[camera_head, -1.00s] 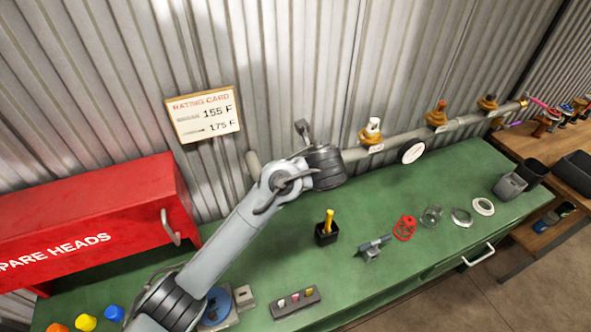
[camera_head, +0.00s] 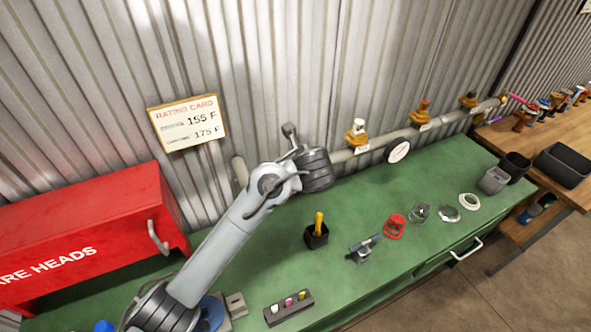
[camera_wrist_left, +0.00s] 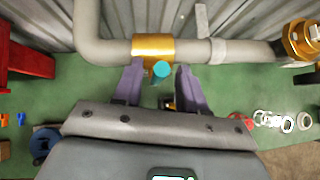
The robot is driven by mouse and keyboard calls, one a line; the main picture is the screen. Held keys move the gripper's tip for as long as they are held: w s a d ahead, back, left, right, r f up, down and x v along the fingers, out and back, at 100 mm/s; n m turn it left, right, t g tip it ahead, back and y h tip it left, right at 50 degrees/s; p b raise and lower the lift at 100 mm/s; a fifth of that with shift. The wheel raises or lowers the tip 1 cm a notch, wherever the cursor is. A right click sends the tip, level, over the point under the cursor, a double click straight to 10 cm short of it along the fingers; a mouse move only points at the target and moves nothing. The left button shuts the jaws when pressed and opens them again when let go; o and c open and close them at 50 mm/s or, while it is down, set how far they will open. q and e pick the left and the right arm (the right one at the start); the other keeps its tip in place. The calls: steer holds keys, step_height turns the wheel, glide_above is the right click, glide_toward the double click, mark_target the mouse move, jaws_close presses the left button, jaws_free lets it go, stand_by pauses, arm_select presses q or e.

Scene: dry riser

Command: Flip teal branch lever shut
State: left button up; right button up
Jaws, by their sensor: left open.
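The teal branch lever (camera_wrist_left: 161,69) shows end-on as a round teal tip in the left wrist view. It stands out in front of a brass valve body (camera_wrist_left: 153,46) on the grey pipe. My left gripper (camera_wrist_left: 159,66) is open, with one purple finger on each side of the lever tip. My right gripper is in neither view.
The grey pipe (camera_head: 440,123) runs along the corrugated wall, with more brass fittings (camera_head: 357,134) to the right. A red cabinet (camera_head: 90,235) stands left on the green bench (camera_head: 370,285). A black cup (camera_head: 317,237) with a yellow handle and a small clamp-like tool (camera_head: 365,249) stand below the arm.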

arm_select(q)
steer(key=b+v, duration=0.2)
steer(key=v, duration=0.8)
steer(key=shift+s+r, duration=0.2)
steer(key=shift+r, duration=0.05)
steer(key=shift+f, duration=0.1)
steer(key=s+a+f+n+g+h, duration=0.1)
steer(key=s+a+f+n, duration=0.3)
steer(key=f, duration=0.4)
steer(key=s+a+f+n+g+h, duration=0.1)
steer(key=s+f+n, duration=0.35)
steer(key=f, duration=0.35)
steer(key=s+a+f+n+g+h, duration=0.1)
steer(key=s+a+f+n+g, duration=0.15)
steer(key=f+n, duration=0.4)
steer(key=s+a+f+n, duration=0.3)
steer(key=s+a+n, duration=0.1)
steer(key=s, duration=0.3)
steer(key=s+a+f+n, duration=0.3)
steer(key=s+a+n, duration=0.1)
steer(key=s+n, duration=0.2)
steer(key=s+a+f+n, duration=0.4)
steer(key=s+n, duration=0.1)
steer(key=s, duration=0.4)
steer(key=shift+a+g, duration=0.1)
steer(key=shift+g, duration=0.15)
steer(key=shift+s+a, duration=0.1)
steer(key=shift+s, duration=0.1)
